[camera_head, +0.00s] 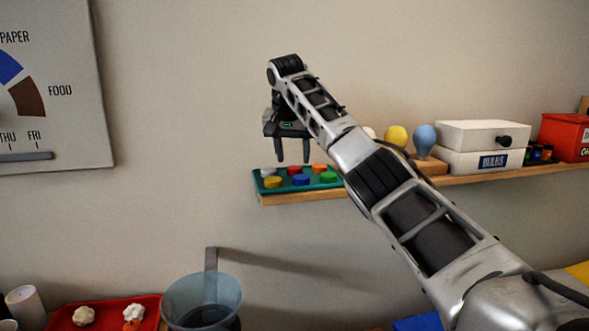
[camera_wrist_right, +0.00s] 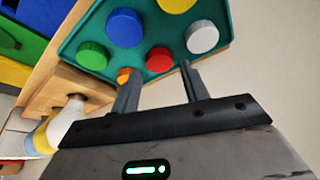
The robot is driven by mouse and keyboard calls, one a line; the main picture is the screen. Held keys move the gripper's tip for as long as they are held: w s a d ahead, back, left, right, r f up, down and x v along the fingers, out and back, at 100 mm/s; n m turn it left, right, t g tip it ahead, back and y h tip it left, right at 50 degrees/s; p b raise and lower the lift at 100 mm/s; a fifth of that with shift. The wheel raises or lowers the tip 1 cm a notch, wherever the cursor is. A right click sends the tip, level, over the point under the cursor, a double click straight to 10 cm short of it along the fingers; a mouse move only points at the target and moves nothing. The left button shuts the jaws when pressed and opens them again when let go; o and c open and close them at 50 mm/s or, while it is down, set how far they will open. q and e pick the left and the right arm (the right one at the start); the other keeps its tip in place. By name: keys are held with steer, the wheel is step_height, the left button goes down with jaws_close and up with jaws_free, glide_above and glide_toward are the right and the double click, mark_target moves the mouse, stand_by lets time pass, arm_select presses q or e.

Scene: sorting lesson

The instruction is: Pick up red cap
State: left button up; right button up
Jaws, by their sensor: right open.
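The red cap (camera_head: 294,170) sits on a green tray (camera_head: 262,186) on the wall shelf, in the back row between a white cap (camera_head: 268,172) and an orange cap (camera_head: 319,168). In the right wrist view the red cap (camera_wrist_right: 159,60) lies just beyond and between the fingertips. My right gripper (camera_head: 293,160) is open and empty above the tray, fingers pointing down; in the right wrist view its two fingers (camera_wrist_right: 160,72) are spread apart. The orange cap is partly hidden by one finger there. My left gripper is not in view.
Yellow (camera_head: 273,182), blue (camera_head: 300,180) and green (camera_head: 328,177) caps fill the tray's front row. Bulbs (camera_head: 396,137), white boxes (camera_head: 481,147) and a red box (camera_head: 565,137) stand farther right on the shelf. A clear bin (camera_head: 202,298) and red tray (camera_head: 75,311) are below.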

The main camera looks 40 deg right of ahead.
steer(key=shift+x, duration=1.5)
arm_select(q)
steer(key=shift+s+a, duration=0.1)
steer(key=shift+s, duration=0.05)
arm_select(e)
steer(key=shift+d, duration=0.1)
steer(key=c, duration=0.8)
steer(key=shift+o, duration=0.2)
steer(key=shift+r, duration=0.1)
